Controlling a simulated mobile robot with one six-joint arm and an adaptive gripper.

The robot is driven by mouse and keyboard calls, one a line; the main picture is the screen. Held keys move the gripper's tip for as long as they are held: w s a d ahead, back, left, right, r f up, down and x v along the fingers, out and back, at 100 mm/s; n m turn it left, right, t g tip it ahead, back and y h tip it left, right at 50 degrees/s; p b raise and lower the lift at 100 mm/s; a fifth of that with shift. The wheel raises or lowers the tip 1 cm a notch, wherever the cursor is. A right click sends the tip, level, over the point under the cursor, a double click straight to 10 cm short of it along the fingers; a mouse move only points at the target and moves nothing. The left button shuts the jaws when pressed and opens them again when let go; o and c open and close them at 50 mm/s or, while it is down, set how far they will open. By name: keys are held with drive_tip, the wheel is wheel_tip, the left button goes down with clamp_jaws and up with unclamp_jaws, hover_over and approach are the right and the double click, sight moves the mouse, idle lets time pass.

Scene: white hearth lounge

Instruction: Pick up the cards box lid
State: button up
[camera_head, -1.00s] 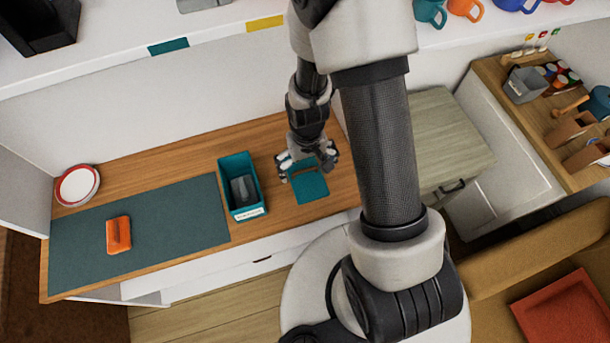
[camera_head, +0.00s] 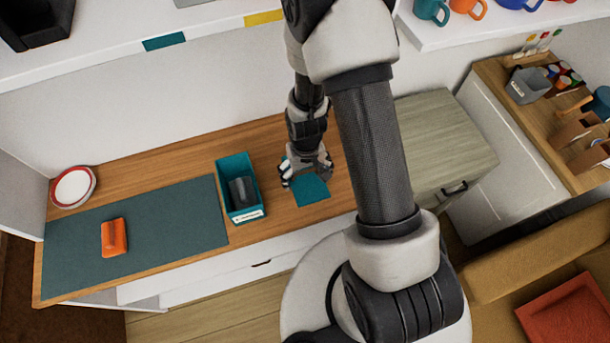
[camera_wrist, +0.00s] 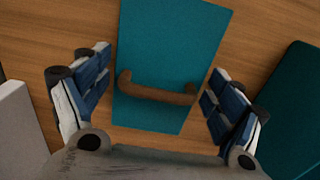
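The lid is a flat teal panel (camera_head: 312,191) lying on the wooden desk, with a brown bar handle across it. In the wrist view the teal lid (camera_wrist: 170,50) lies between my fingers, and its brown handle (camera_wrist: 157,90) runs crosswise between the two finger pads. My gripper (camera_head: 306,172) is low over the lid, pointing down. In the wrist view my gripper (camera_wrist: 155,98) is open, with a gap between each finger and the handle ends. The teal open box (camera_head: 240,190) with a white label stands left of the lid, holding a dark object.
A dark green mat (camera_head: 135,238) with an orange block (camera_head: 114,238) covers the desk's left part. A red-rimmed white plate (camera_head: 73,187) sits at the back left. The teal box's wall (camera_wrist: 295,115) is close beside one finger. A shelf (camera_head: 210,45) overhangs behind.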

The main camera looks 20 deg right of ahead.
drive_tip(key=c, duration=0.6)
